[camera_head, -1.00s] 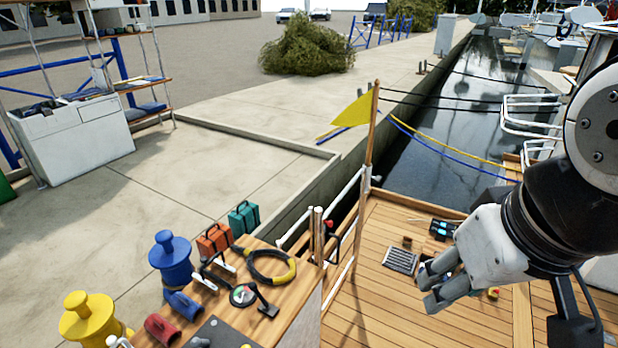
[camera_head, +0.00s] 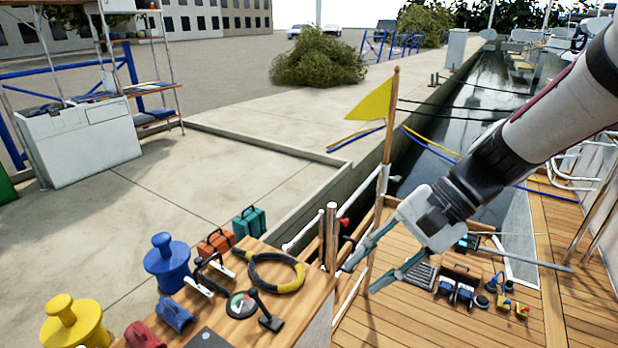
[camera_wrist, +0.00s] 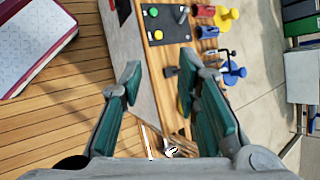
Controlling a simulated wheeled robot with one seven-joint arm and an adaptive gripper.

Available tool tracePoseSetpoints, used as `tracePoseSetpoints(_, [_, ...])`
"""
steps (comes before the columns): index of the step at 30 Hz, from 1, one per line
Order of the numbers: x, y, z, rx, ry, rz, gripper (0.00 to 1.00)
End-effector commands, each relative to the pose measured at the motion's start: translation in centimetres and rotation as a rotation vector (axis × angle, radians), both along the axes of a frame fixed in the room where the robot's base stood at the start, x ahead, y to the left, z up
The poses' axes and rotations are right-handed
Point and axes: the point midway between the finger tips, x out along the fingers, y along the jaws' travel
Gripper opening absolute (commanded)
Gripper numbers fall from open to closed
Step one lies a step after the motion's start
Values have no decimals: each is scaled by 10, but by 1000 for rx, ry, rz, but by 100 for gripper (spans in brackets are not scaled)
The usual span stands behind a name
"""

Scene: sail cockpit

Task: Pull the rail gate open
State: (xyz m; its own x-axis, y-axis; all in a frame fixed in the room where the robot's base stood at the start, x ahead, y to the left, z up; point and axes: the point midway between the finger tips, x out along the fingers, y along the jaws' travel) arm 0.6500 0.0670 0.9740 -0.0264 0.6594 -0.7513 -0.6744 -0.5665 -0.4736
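My gripper (camera_head: 358,279) is open, its two green-grey fingers spread and pointing down-left, beside the wooden flag post (camera_head: 388,140) and the rail gap. The wrist view shows the open fingers (camera_wrist: 160,68) with nothing held between them. Near the gap stand short wooden posts (camera_head: 332,230), a white rail (camera_head: 302,232) and a small red knob (camera_head: 343,222) on a dark fitting. The gate itself is hard to make out; my gripper and the posts partly cover this spot. Posts and white rail ends also show low in the wrist view (camera_wrist: 165,148).
A wooden console (camera_head: 310,290) with a gauge, lever and coiled hose (camera_head: 277,272) stands left of my gripper. A yellow flag (camera_head: 371,103) hangs above. Small gear (camera_head: 460,285) lies on the deck (camera_head: 400,325). Open quay lies beyond.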

Motion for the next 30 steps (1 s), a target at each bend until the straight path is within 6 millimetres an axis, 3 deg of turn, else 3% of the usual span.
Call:
tracePoseSetpoints(1, [18,-1,-23,59,42,-53,30])
tracePoseSetpoints(8, [94,-14,-89,337,188,-305,30])
tracePoseSetpoints(14, [157,-44,-158,580,290,-543,30])
tracePoseSetpoints(18, [195,-76,-214,748,345,-719,30])
tracePoseSetpoints(24, [233,-127,-294,959,391,-957,30])
tracePoseSetpoints(30, [246,-157,-339,1070,406,-1088,30])
